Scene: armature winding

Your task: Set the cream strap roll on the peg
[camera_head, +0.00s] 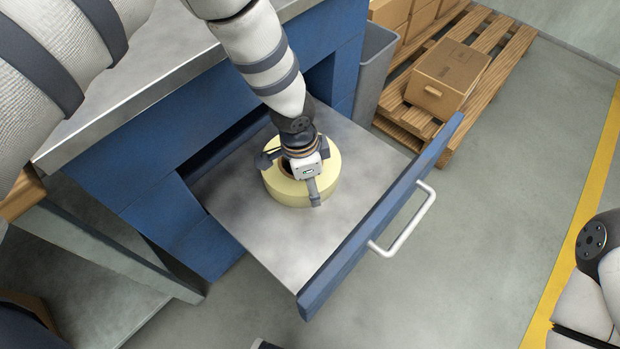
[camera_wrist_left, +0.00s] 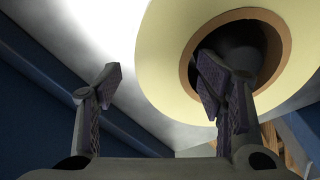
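The cream strap roll (camera_head: 331,172) lies flat in the open drawer (camera_head: 250,213). It has a brown inner core ring around its hole, seen in the left wrist view (camera_wrist_left: 165,60). My left gripper (camera_head: 290,178) is directly over the roll, with its fingers spread. In the left wrist view my left gripper (camera_wrist_left: 168,90) has one finger in front of the roll's hole and the other outside the outer edge. I cannot tell whether either finger touches the roll. My right gripper is out of view; only part of my right arm shows. No peg is visible.
The blue drawer front (camera_head: 385,213) with its pale handle (camera_head: 405,222) stands out from the metal-topped workbench (camera_head: 150,85). A grey bin (camera_head: 374,65) stands beside the bench. A cardboard box (camera_head: 448,75) sits on a wooden pallet (camera_head: 493,60). Floor at right is clear.

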